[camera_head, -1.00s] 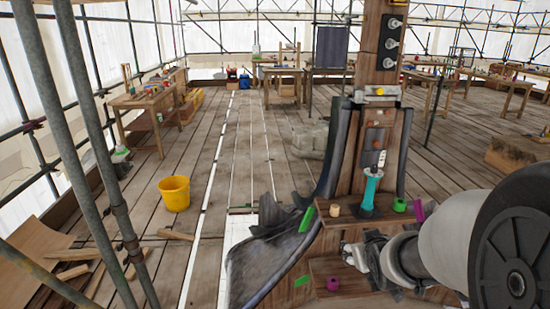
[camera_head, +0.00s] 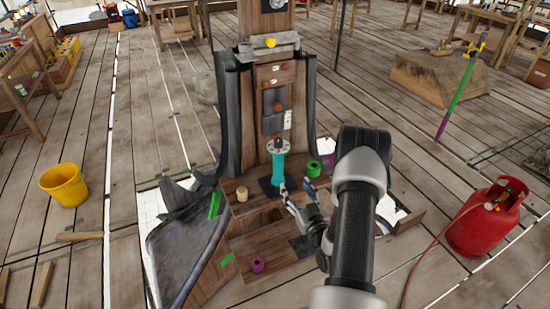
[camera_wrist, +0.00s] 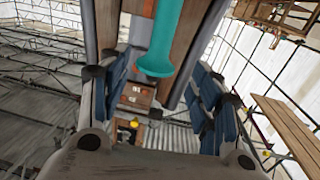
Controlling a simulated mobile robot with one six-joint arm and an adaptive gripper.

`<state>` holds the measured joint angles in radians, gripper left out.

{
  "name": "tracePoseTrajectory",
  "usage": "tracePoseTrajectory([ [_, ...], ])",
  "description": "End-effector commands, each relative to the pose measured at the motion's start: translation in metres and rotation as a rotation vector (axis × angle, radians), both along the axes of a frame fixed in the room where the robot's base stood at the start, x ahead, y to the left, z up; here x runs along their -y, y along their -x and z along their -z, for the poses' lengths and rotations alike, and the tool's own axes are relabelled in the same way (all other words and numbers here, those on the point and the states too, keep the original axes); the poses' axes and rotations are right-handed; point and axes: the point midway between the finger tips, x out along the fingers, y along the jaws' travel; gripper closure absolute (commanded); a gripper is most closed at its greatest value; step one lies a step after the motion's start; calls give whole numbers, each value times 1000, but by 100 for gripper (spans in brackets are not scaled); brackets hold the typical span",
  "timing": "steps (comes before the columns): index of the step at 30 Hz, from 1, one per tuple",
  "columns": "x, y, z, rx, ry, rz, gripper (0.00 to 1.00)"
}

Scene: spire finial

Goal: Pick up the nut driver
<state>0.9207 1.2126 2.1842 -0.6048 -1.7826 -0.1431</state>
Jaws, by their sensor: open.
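A teal-handled tool with a grey disc-like top, which I take for the nut driver (camera_head: 278,167), stands upright on a dark patch of the wooden ledge (camera_head: 236,206) at the spire's foot. My gripper (camera_head: 297,189) is open and empty just in front of it, low and slightly to its right. In the wrist view the teal handle (camera_wrist: 161,40) comes down from the top edge, its flared end between and beyond the open blue-padded fingers of my gripper (camera_wrist: 160,72). I cannot tell whether any finger touches it.
A green ring (camera_head: 313,169) stands close right of the tool. A tan cylinder (camera_head: 242,194) stands to the left, and a purple piece (camera_head: 257,265) lies lower. A yellow bucket (camera_head: 64,184) and a red gas bottle (camera_head: 484,219) stand on the plank floor.

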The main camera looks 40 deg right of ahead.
Motion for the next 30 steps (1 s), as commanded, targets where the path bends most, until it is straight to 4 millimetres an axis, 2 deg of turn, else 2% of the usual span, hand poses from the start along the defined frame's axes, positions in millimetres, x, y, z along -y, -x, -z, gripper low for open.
tracePoseTrajectory([
  [12,27,-84,0,2,5,-4,42],
  [16,33,-102,0,1,3,-4,42],
  [23,39,-116,1,1,1,-2,42],
  [30,49,-150,4,2,2,-2,42],
])
